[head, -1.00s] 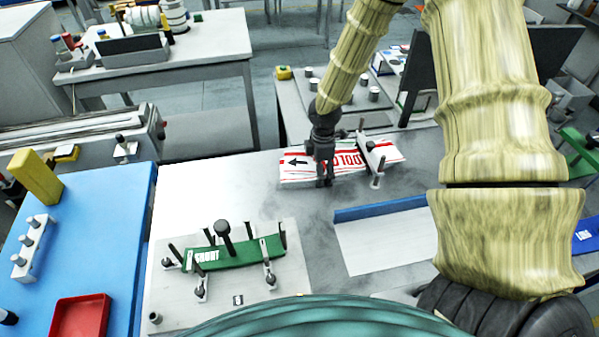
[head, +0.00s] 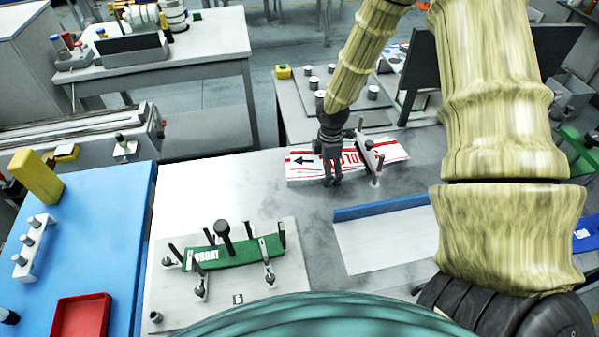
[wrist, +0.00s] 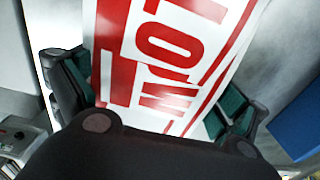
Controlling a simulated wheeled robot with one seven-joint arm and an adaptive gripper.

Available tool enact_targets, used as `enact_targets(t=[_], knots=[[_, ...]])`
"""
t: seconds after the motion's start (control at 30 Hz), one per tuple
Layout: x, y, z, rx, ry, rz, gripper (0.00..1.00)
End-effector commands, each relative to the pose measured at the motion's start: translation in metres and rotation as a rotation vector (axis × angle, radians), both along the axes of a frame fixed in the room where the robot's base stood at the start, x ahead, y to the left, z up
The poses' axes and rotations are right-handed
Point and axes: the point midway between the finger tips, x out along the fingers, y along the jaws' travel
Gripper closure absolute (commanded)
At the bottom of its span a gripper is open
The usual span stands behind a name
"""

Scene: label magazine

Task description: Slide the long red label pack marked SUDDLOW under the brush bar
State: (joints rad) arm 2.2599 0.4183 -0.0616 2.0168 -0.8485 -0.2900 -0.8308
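The long red and white label pack (head: 305,166) lies at the back of the pale table, a black arrow on its left end. Its right part passes beneath the dark brush bar (head: 369,157), which stands on posts, and its right end shows beyond the bar. My gripper (head: 333,183) is over the pack's middle, left of the bar. In the wrist view the pack (wrist: 180,50) fills the space between my two fingers (wrist: 150,95), whose green pads are against its long edges. Only part of its big red lettering shows.
A green pack marked SHORT (head: 235,256) sits among pegs on a plate at the front left. A pale tray with a blue edge (head: 385,208) lies right of centre. A dark upright panel (head: 418,75) stands behind the bar.

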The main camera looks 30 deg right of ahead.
Motion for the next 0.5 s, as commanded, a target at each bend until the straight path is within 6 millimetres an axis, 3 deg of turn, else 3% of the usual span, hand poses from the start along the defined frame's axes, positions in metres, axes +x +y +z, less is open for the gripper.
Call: enact_targets(t=[0.33, 0.5], knots=[[0.002, 0.002, 0.003, 0.002, -0.005, 0.001, 0.0], [0.003, 0.002, 0.013, 0.002, -0.006, -0.001, 0.0]])
